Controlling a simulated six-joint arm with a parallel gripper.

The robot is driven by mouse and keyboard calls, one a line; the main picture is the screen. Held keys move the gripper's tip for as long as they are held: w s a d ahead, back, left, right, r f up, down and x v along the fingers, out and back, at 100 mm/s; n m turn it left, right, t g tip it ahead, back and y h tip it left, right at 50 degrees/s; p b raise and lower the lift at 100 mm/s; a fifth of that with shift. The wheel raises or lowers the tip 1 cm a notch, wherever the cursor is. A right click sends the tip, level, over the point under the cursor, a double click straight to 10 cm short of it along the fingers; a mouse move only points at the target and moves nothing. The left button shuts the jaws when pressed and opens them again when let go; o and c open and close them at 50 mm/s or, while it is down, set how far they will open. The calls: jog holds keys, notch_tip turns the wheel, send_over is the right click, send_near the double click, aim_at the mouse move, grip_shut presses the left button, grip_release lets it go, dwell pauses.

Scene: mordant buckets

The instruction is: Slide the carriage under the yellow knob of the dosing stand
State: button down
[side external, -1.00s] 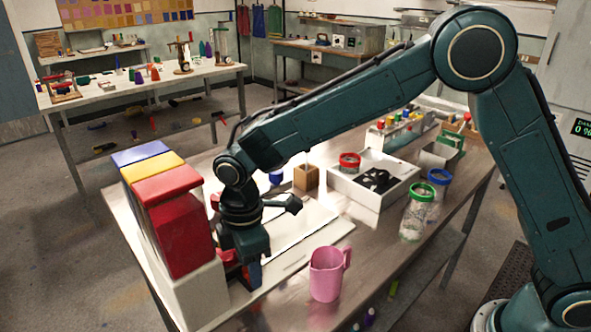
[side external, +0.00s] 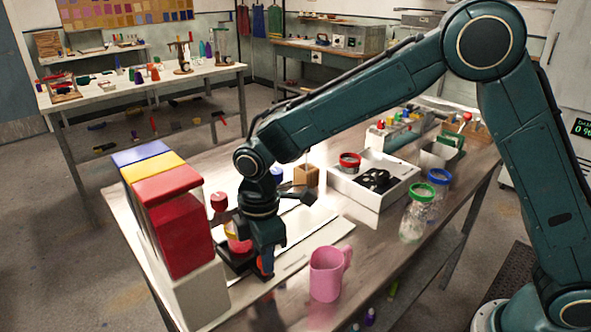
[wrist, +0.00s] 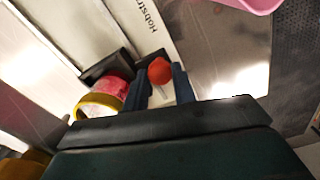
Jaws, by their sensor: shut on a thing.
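The dosing stand (side external: 195,285) is at the left of the side view, with blue (side external: 141,152), yellow (side external: 153,166) and red (side external: 166,184) blocks on top. A red knob (side external: 218,201) shows at its right side; the yellow knob is hidden. The dark carriage (side external: 233,262) is low beside the stand and carries a red bucket with a yellow rim (side external: 238,241), also in the wrist view (wrist: 100,106). My gripper (side external: 265,263) is shut on the carriage's red ball handle (wrist: 159,70), between its two fingers.
A pink jug (side external: 325,275) stands close to the right of my gripper. A white board (side external: 310,235) lies behind it. A white tray (side external: 372,183), a wooden block (side external: 306,176) and jars (side external: 415,215) are farther right and back.

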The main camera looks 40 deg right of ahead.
jog(key=c, duration=1.1)
grip_release()
jog(key=shift+c, duration=0.2)
notch_tip(320, 180, up, 14)
